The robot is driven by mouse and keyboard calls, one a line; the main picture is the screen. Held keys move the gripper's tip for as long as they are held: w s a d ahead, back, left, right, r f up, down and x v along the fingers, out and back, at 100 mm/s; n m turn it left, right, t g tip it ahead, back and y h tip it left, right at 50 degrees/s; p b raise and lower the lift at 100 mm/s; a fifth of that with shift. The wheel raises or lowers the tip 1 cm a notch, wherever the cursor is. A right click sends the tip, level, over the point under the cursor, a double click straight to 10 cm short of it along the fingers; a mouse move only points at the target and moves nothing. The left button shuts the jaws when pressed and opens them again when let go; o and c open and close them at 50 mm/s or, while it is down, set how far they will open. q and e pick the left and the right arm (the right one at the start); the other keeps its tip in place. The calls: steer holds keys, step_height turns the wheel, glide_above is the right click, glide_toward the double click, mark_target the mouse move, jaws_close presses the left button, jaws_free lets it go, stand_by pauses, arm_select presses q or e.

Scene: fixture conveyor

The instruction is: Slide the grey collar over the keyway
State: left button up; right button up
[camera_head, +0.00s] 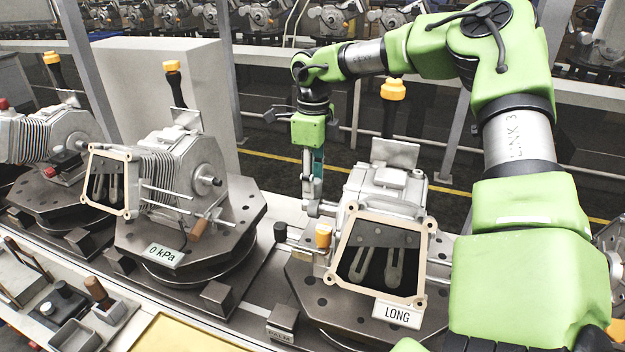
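My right arm reaches in from the right and bends over the right-hand machine (385,190). My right gripper (310,188) points down at that machine's left side, with its narrow fingers seen edge-on. A small grey cylindrical part (321,208) lies right at the fingertips, beside the housing. I cannot tell whether it is the grey collar, or whether the fingers hold it. I cannot make out a keyway. My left gripper is not in view.
The right machine has a square open flange (345,240), a "LONG" label (397,314) and an orange-topped post (392,89). A tool tray (60,300) lies at the lower left.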

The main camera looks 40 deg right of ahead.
steer(key=shift+d+r, duration=0.1)
steer(key=shift+r, duration=0.35)
step_height(320, 180, up, 11)
steer(key=shift+a, duration=0.25)
